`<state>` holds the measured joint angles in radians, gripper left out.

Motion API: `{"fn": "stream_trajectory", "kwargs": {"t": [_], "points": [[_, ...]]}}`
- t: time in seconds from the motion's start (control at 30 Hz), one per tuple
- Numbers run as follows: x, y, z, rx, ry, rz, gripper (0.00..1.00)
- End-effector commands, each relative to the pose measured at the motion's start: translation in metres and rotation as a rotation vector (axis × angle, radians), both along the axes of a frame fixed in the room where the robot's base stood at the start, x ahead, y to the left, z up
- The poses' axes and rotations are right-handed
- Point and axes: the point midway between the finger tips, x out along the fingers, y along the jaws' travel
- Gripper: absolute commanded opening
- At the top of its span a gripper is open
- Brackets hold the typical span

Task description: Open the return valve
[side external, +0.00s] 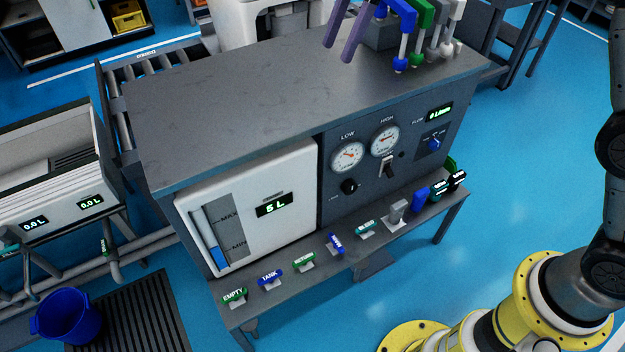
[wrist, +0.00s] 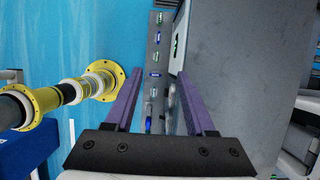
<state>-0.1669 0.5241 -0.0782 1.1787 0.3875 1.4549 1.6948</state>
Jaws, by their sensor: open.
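The return valve (side external: 303,262) is a green handle marked RETURN on a small light base. It is third from the left on the low front shelf (side external: 390,233) of the grey test bench. Its handle lies roughly along the shelf's length, like the EMPTY and TANK handles. In the wrist view it appears to be the third small handle from the top (wrist: 155,57), too small to read. My gripper (side external: 338,53) has two purple fingers, apart and empty, above the bench top and well away from the valve. Both fingers also show in the wrist view (wrist: 160,72).
Beside it stand the green EMPTY handle (side external: 235,297), blue TANK handle (side external: 270,276), a turned blue handle (side external: 336,243) and the teal BLEED handle (side external: 365,229). The white tank panel (side external: 295,165) reads 5 L behind the shelf. Coloured fittings (side external: 420,40) stand on the bench top.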

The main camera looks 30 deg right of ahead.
Motion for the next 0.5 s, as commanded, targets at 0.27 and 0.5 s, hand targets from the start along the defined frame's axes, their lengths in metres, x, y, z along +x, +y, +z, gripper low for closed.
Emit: {"fn": "stream_trajectory", "kwargs": {"t": [0.27,0.5], "points": [[0.001,0.001,-0.056,0.001,0.014,-0.01,0.55],[0.0,0.001,-0.134,0.0,0.017,-0.01,0.55]]}}
